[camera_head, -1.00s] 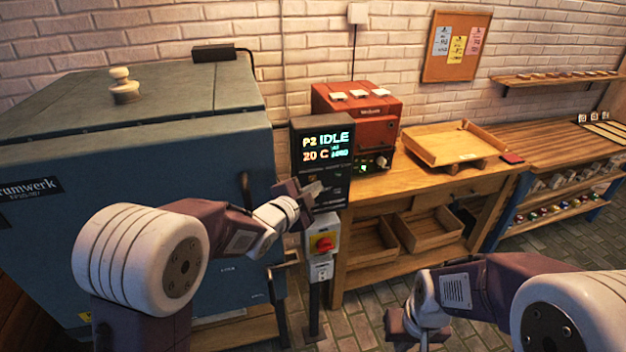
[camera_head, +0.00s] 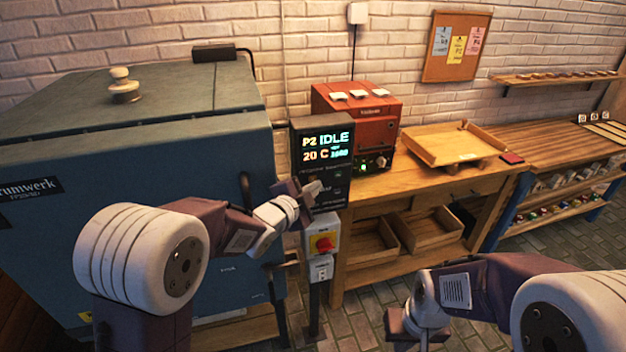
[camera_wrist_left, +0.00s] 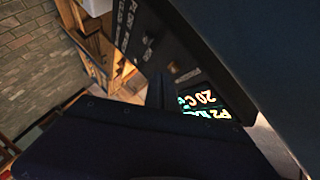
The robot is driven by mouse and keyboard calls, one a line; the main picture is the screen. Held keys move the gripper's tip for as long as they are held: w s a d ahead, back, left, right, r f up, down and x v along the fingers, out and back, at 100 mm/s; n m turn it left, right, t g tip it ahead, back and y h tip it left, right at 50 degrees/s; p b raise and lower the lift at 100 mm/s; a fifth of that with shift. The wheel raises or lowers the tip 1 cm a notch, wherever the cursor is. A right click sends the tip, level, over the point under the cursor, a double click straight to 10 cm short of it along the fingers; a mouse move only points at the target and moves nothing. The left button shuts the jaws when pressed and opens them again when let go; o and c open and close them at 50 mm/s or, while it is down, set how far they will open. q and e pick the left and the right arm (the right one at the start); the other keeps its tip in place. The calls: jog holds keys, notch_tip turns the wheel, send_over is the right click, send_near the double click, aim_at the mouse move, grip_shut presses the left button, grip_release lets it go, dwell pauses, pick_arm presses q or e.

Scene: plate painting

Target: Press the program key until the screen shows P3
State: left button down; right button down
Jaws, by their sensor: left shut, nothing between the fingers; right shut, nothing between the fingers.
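The control panel (camera_head: 322,160) is a dark upright box beside the blue kiln. Its screen (camera_head: 326,146) reads P2 IDLE and 20 C, with a smaller line that is hard to read. My left gripper (camera_head: 318,190) is shut and empty in front of the lower part of the panel, covering some of the keys there. Whether it touches a key cannot be told. In the left wrist view the panel face (camera_wrist_left: 165,50) shows tilted, with small keys and labels, and the screen (camera_wrist_left: 203,103) reads P2. My right gripper (camera_head: 418,330) is low at the bottom, shut and empty, away from the panel.
The blue kiln (camera_head: 130,130) fills the left side. A red-yellow switch (camera_head: 322,243) sits below the panel on its post. A wooden bench (camera_head: 400,190) with a red box (camera_head: 358,115) and a tray (camera_head: 450,140) stands to the right. The floor before the bench is clear.

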pick_arm(q)
jog(key=shift+w+r, duration=0.15)
pick_arm(e)
jog(key=shift+s+d, duration=0.1)
jog(key=shift+s, duration=0.05)
